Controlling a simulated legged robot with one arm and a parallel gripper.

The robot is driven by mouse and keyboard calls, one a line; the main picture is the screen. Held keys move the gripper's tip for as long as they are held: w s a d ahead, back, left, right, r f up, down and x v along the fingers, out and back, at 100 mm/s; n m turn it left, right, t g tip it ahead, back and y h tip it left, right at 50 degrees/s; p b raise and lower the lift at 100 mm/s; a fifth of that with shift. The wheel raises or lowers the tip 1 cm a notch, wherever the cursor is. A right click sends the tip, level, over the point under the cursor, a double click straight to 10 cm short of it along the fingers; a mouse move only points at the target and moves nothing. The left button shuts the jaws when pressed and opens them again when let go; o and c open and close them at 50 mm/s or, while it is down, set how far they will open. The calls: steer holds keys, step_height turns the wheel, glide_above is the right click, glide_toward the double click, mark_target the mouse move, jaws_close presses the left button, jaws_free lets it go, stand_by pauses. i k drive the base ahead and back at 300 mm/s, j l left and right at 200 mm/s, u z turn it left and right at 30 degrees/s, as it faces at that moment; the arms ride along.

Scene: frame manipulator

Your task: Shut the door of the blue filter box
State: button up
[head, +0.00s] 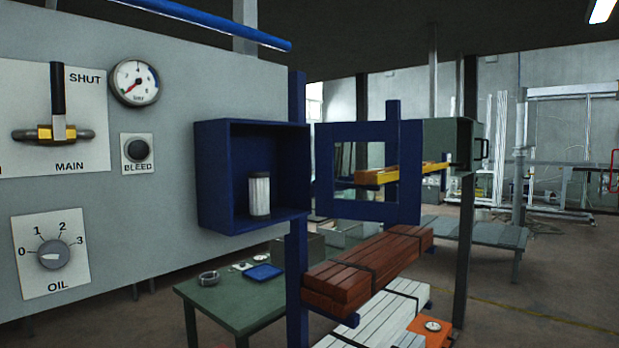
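The blue filter box (216,170) is mounted at the right end of the grey panel, its front open. A white ribbed filter cartridge (260,196) stands upright inside on the box floor. A blue door frame with a square window (325,172) stands out to the right of the box, swung wide open. Through its window I see yellow and orange-brown beams behind. The hinge side is hard to make out against a blue post (297,110). My gripper and arm are not in view.
The grey panel (180,100) carries a MAIN valve lever (58,95), gauge (135,82), BLEED button (138,150) and OIL knob (54,255). A green table (230,310) stands below. Strapped brown beams (370,265) lie on a rack beneath the door. A grey-green box (445,140) is behind right.

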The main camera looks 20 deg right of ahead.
mark_target(409, 133)
steer(key=i+l+u, duration=0.15)
steer(key=u, duration=0.35)
steer(key=l+u, duration=0.35)
steer(key=u, duration=0.15)
steer(key=i+l+u, duration=0.1)
steer(key=l+u, duration=0.2)
steer(key=u, duration=0.2)
steer(key=l+u, duration=0.3)
steer(key=u, duration=0.2)
steer(key=k+l+u, duration=0.1)
steer(key=l, duration=0.35)
steer(key=k+l+u, duration=0.1)
steer(key=l, duration=0.3)
steer(key=k+l+u, duration=0.1)
steer(key=l, duration=0.3)
steer(key=k+l+u, duration=0.15)
steer(key=l, duration=0.25)
steer(key=k+l+u, duration=0.1)
steer(key=l, duration=0.3)
steer(key=k+l+u, duration=0.1)
steer(key=k+l, duration=0.2)
